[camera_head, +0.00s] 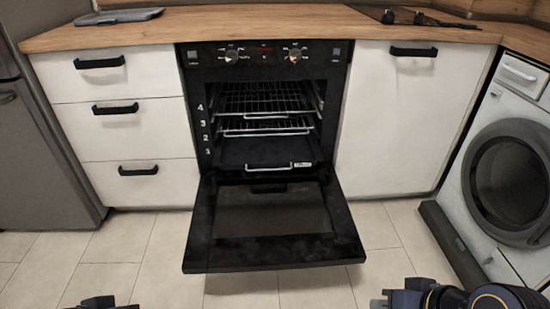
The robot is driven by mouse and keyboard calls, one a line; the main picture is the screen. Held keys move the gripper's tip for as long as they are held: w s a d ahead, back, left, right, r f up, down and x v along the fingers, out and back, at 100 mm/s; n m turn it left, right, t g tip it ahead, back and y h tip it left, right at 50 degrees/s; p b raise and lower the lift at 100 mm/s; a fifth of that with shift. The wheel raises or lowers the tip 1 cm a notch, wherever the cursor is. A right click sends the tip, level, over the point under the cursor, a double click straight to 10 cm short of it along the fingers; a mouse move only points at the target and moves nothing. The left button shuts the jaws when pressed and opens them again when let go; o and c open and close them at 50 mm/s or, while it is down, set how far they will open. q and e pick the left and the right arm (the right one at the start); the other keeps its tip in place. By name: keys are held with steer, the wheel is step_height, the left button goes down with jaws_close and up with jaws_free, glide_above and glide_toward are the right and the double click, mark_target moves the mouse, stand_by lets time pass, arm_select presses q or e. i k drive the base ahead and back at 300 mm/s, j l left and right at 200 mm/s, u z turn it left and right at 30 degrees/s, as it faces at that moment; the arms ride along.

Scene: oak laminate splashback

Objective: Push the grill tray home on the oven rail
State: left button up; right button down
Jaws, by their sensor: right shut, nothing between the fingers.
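The oven (262,62) is open, its door (272,252) folded down towards me. A dark flat tray (250,152) sits lowest in the cavity, with a silvery handle bar along its front edge and a small pale label at right. Wire racks (262,101) with similar front bars sit above it. How far each sticks out of its rail is hard to tell. My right gripper (382,300) is at the bottom edge, right of the door, shut, empty and away from the oven. My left gripper (98,302) barely shows at bottom left; its fingers are cut off.
White drawers (118,118) stand left of the oven and a white cupboard (392,130) right. A washing machine (505,180) and a dark plinth strip (455,245) are at far right. The lowered door blocks the space before the cavity; tiled floor (150,250) is clear beside it.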

mark_target(262, 152)
steer(key=i+l+u, duration=0.15)
steer(key=i+l, duration=0.25)
steer(key=i+l+u, duration=0.2)
steer(key=i+l, duration=0.15)
steer(key=l, duration=0.25)
steer(key=u, duration=1.35)
